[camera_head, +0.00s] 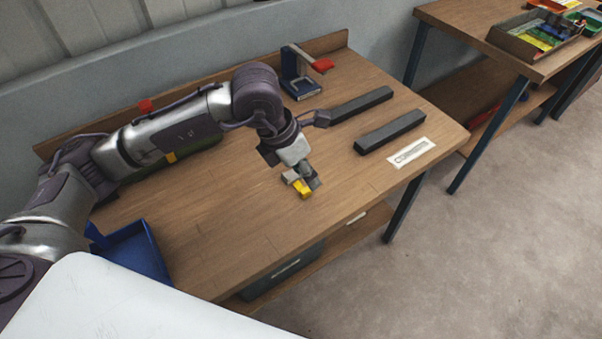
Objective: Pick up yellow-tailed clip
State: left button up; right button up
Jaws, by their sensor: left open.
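The yellow-tailed clip (302,189) lies on the wooden workbench (222,232), near its front middle. Its yellow end shows in front of my left gripper (302,178). My left arm reaches in from the left, and the gripper points down right at the clip. The gripper is open, with its fingers close around or just over the clip. The gripper hides part of the clip, so I cannot tell whether they touch. My right gripper is not in view.
Two dark bars (390,132) and a white label (412,152) lie right of the gripper. A blue stand with a red lever (300,80) is at the back. A blue tray (138,250) sits at the left front. A second table (470,32) holds a parts tray.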

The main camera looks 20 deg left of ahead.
pick_arm(q)
jog(key=w+a+y, duration=0.1)
jog(key=a, duration=0.1)
jog(key=p, duration=0.1)
send_over(305, 190)
jog(key=s, duration=0.2)
jog(key=shift+y, duration=0.3)
jog(key=f, duration=0.7)
jog(key=shift+w+a+f, duration=0.1)
jog(key=shift+a+f, duration=0.1)
jog(key=shift+f, duration=0.15)
jog(key=shift+w+f+p, duration=0.2)
jog(key=shift+f+p, duration=0.15)
jog(key=shift+f, duration=0.2)
jog(key=x, duration=0.2)
jog(key=p+x, duration=0.1)
jog(key=shift+w+a+f, duration=0.1)
jog(key=shift+w+f, duration=0.2)
jog(key=shift+w, duration=0.05)
jog(key=shift+f+t, duration=0.3)
jog(key=shift+c, duration=0.3)
grip_shut()
